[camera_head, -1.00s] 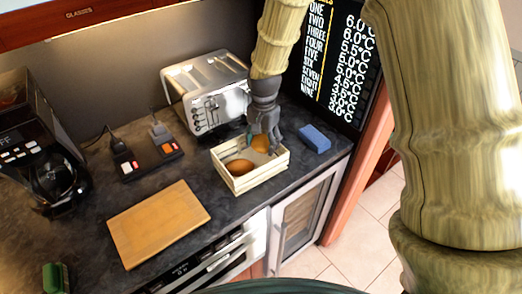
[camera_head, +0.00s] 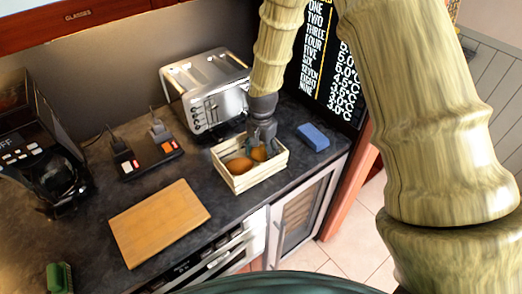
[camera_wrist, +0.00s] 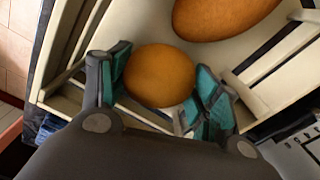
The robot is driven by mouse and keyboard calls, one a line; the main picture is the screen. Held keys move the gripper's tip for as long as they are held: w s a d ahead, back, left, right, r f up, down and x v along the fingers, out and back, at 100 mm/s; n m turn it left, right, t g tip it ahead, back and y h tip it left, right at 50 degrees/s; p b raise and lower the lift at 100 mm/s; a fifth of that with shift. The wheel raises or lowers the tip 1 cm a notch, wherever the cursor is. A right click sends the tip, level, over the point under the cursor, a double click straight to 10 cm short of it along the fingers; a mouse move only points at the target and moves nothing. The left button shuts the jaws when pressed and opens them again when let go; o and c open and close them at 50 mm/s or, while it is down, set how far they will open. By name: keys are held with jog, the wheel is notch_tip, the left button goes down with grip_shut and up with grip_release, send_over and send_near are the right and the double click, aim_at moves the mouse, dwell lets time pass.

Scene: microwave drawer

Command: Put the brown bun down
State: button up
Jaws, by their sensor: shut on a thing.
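A brown bun (camera_wrist: 160,76) sits between the two teal-padded fingers of my gripper (camera_wrist: 158,90) in the wrist view. In the head view my gripper (camera_head: 262,150) reaches down into a pale slatted wooden crate (camera_head: 253,178), and the held bun (camera_head: 258,154) shows partly behind the fingers. My gripper is shut on this bun, low inside the crate's walls; whether the bun touches the crate floor is hard to tell. A second, larger-looking brown bun (camera_head: 240,165) lies in the crate to the left; it also shows at the top of the wrist view (camera_wrist: 225,12).
A silver toaster (camera_head: 205,92) stands behind the crate, and a blue sponge-like block (camera_head: 313,137) lies to its right. A wooden board (camera_head: 160,222) lies at the left. Black sockets (camera_head: 148,157) and a coffee maker (camera_head: 45,150) stand farther left.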

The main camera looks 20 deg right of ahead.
aim_at(261, 148)
jog(key=shift+w+f, duration=0.1)
jog(key=shift+f, duration=0.1)
jog(key=o, duration=0.7)
jog(key=shift+o, duration=0.2)
jog(key=shift+r, duration=0.15)
notch_tip(261, 148, up, 12)
jog(key=p, duration=0.8)
